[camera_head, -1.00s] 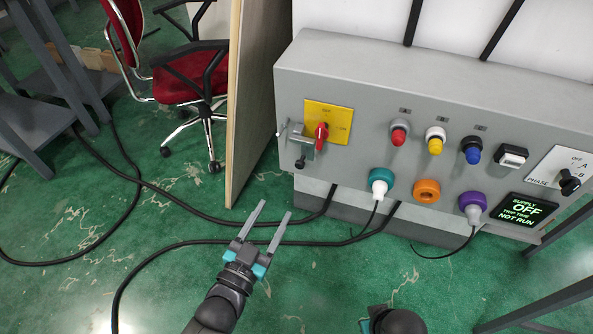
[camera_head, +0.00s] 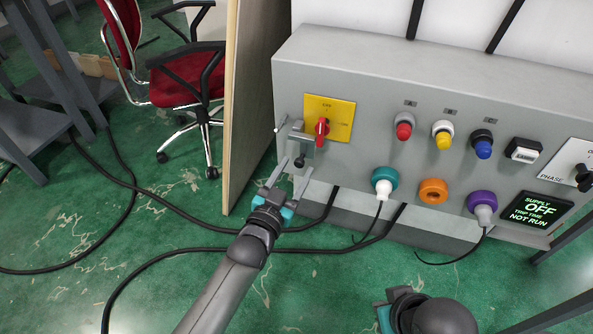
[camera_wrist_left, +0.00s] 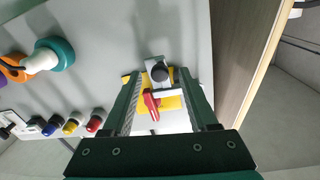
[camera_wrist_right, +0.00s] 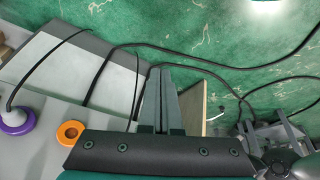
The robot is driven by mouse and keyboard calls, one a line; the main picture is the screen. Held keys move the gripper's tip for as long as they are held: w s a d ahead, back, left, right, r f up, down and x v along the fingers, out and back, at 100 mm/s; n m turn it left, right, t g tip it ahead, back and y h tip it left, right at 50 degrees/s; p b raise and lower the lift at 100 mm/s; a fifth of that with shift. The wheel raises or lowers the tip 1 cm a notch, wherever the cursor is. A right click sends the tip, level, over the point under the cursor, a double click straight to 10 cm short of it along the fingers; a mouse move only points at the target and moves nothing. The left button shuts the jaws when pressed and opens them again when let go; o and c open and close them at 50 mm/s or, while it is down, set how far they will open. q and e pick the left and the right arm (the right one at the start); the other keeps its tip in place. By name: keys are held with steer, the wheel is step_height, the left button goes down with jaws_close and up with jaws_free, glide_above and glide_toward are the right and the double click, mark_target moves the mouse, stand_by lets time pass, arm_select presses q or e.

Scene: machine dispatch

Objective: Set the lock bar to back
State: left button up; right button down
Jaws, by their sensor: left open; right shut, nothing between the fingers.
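The lock bar (camera_head: 297,141) is a grey metal piece with a black knob (camera_head: 300,162), at the left end of the grey panel. It partly overlaps the yellow plate (camera_head: 343,110) with the red rotary handle (camera_head: 321,130). My left gripper (camera_head: 292,172) is open and empty just below the knob. In the left wrist view, the knob (camera_wrist_left: 160,75) and red handle (camera_wrist_left: 150,101) appear between the open fingers, with no clear contact. My right gripper (camera_wrist_right: 161,75) is shut and empty; its fingers are not clear in the head view.
The panel carries red, yellow and blue buttons, teal, orange and purple sockets (camera_head: 433,192), a phase switch and a display (camera_head: 537,208) reading "SUPPLY OFF". A wooden board (camera_head: 245,110) stands close left of the panel. Black cables cross the green floor. A red chair (camera_head: 185,80) stands behind.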

arm_select(q)
steer(key=shift+w+d, duration=0.3)
steer(key=shift+w, duration=0.35)
jaws_close()
